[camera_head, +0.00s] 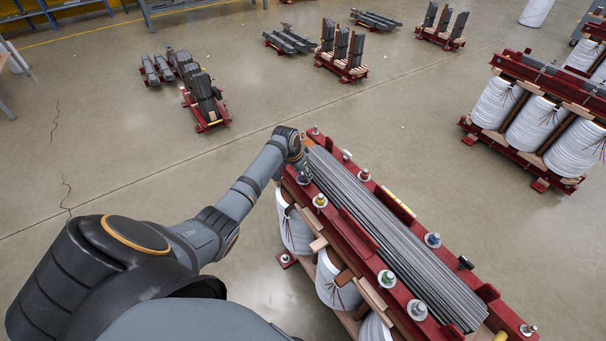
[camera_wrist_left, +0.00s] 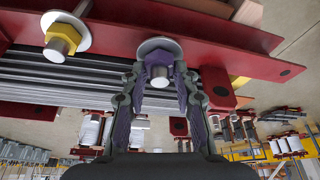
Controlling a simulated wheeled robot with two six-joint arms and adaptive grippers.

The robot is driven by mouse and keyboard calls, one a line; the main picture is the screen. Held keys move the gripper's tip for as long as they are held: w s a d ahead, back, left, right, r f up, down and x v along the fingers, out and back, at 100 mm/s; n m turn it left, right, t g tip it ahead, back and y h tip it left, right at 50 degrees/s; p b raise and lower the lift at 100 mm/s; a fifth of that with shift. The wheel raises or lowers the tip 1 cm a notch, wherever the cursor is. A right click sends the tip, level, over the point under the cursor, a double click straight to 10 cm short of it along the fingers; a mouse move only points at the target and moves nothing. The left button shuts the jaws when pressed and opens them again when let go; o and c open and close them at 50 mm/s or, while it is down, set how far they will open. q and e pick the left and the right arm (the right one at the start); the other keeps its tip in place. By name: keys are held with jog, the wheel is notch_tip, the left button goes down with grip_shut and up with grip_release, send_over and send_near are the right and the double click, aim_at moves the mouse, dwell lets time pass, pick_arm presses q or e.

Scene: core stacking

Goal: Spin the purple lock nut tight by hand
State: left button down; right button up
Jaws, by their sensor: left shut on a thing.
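The purple lock nut (camera_wrist_left: 158,56) sits on a bolt with a round washer against the red clamp beam of the core, in the left wrist view. My left gripper (camera_wrist_left: 158,80) has its two fingers on either side of this nut and is shut on it; the bolt end shows between the fingers. In the head view my left gripper (camera_head: 303,176) is at the far left end of the core's red beam (camera_head: 345,232), and the purple nut is hidden there. My right gripper is not in view.
A yellow nut (camera_head: 320,200) on its washer is the neighbour along the beam. Blue (camera_head: 433,240) and green (camera_head: 387,278) nuts stand further along. Grey laminations (camera_head: 390,225) lie between the red beams. White coils (camera_head: 295,230) hang below. The floor to the left is open.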

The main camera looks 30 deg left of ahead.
pick_arm(q)
jog(key=shift+m+h, duration=0.3)
jog(key=shift+m, duration=0.7)
jog(key=shift+f+m+g+h+b, duration=0.2)
jog(key=shift+m+g+h+b, duration=0.3)
jog(key=shift+m, duration=0.6)
jog(key=shift+m+b, duration=0.55)
jog(key=shift+m, duration=0.35)
jog(key=shift+r+m, duration=0.15)
jog(key=shift+m, duration=0.25)
